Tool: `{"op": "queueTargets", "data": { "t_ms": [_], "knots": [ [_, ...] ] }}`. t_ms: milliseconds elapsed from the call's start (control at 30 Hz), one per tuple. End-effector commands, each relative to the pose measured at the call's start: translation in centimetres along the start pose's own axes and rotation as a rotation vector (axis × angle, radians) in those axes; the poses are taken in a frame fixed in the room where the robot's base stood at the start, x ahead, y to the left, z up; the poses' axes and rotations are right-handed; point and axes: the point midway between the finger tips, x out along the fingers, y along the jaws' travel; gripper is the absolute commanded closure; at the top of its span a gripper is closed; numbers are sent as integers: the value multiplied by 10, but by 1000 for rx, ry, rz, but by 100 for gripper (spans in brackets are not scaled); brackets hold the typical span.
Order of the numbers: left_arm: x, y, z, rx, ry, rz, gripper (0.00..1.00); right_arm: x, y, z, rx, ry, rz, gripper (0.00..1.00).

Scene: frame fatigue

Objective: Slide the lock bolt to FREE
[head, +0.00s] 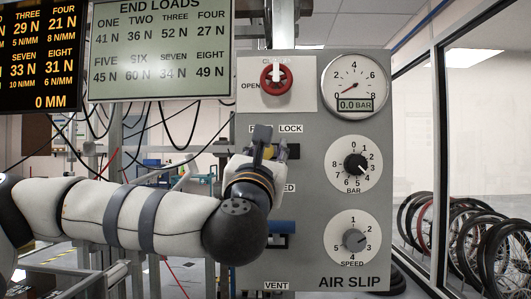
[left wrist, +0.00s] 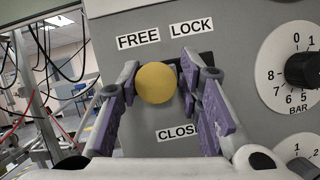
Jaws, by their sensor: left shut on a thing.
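The lock bolt shows as a round yellow knob (left wrist: 155,83) in the left wrist view, on a grey panel (head: 308,190). It appears below and between the FREE label (left wrist: 138,38) and the LOCK label (left wrist: 191,27). A dark slot shows to its right; the bolt's exact place along it is hard to tell. My left gripper (left wrist: 158,88) is shut on the knob, with a purple-padded finger on each side. In the head view my left gripper (head: 264,143) reaches the panel from the left and mostly hides the knob and the FREE label. My right gripper is not in view.
A red valve handle (head: 276,78) sits above the bolt. The pressure gauge (head: 355,85) reads 0.0 BAR. The BAR dial (head: 355,163) and SPEED dial (head: 353,238) are on the right.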

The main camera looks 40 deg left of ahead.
Motion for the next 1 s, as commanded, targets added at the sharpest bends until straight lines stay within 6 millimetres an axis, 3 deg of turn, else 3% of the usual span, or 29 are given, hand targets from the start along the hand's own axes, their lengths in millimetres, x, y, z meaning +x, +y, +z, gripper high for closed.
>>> {"op": "queueTargets", "data": {
  "t_ms": [267, 300, 333, 833, 1000],
  "knots": [
    [2, 9, -2, 0, 8, 29, 100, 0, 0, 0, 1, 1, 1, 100],
    [3, 9, -2, 0, 8, 29, 59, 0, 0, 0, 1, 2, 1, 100],
    [3, 9, -2, 0, 8, 28, 52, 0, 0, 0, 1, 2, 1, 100],
    [0, 6, -2, -1, 7, 19, 52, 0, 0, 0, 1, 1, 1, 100],
    [-30, 4, -2, -1, 6, 15, 52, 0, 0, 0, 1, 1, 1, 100]
  ]
}}
